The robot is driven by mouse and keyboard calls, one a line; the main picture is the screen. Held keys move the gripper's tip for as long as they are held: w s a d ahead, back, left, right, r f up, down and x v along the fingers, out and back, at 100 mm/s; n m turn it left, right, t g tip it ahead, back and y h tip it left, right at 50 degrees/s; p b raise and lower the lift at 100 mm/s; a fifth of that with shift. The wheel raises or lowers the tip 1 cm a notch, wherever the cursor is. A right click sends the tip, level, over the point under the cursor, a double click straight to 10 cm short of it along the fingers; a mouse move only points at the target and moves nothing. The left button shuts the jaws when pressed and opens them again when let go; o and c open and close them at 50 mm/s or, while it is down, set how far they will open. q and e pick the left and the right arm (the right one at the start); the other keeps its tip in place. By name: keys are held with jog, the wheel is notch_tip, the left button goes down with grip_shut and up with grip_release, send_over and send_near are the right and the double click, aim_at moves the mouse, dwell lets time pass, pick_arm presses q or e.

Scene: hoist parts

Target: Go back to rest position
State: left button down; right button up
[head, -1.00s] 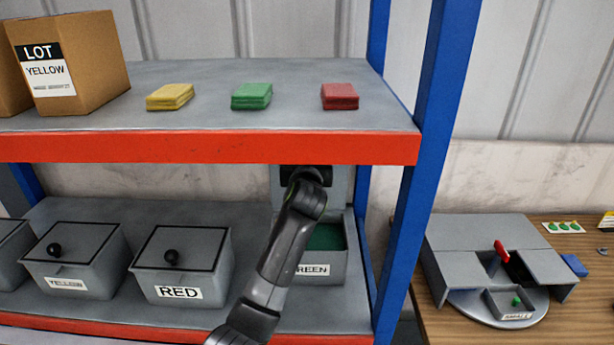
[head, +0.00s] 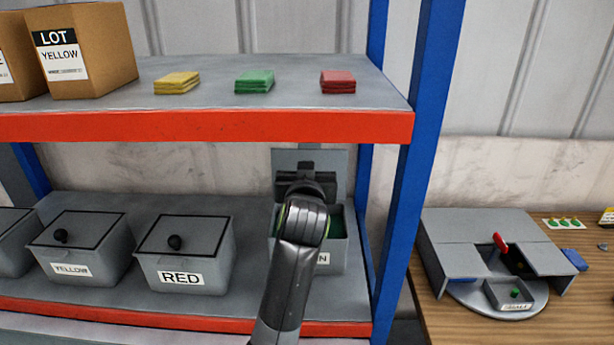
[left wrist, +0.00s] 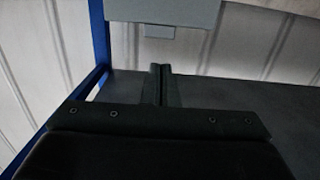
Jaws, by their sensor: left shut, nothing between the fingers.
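My left gripper (head: 307,166) is in front of the raised lid (head: 338,165) of the green bin (head: 331,255), below the upper shelf. The bin's label is mostly hidden by my arm. In the left wrist view my gripper (left wrist: 160,85) has its fingers together, with nothing between them. A pale grey panel (left wrist: 165,10) with a small block under it shows beyond the fingertips, apart from them in the picture. My right gripper is not in view.
The orange-edged upper shelf (head: 200,126) is above my arm and a blue post (head: 405,190) stands at right. Closed red (head: 183,262) and yellow (head: 80,250) bins are at left. A wooden table (head: 440,315) with a grey fixture (head: 470,235) is further right.

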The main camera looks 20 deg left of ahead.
pick_arm(q)
jog(key=s+a+f+g, duration=0.35)
jog(key=s+f, duration=0.35)
jog(key=f, duration=0.3)
jog(key=s+a+f+g, duration=0.2)
jog(key=s+a+f, duration=0.4)
jog(key=f, duration=0.5)
jog(key=s+a+f+m+g+h, duration=0.1)
jog(key=s+f+g, duration=0.35)
jog(key=s, duration=0.95)
jog(key=s+a+f+m+g+h, duration=0.15)
jog(key=s+f, duration=0.55)
jog(key=s, duration=0.7)
notch_tip(320, 180, down, 26)
jog(key=s+a+g+b, duration=0.1)
jog(key=g, duration=0.2)
jog(key=s+d+f+h, duration=0.1)
jog(key=s+f, duration=1.4)
jog(key=f, duration=0.1)
jog(key=shift+d+f+g+b, duration=0.15)
jog(key=shift+f+g+b, duration=0.05)
jog(key=shift+g+b, duration=0.15)
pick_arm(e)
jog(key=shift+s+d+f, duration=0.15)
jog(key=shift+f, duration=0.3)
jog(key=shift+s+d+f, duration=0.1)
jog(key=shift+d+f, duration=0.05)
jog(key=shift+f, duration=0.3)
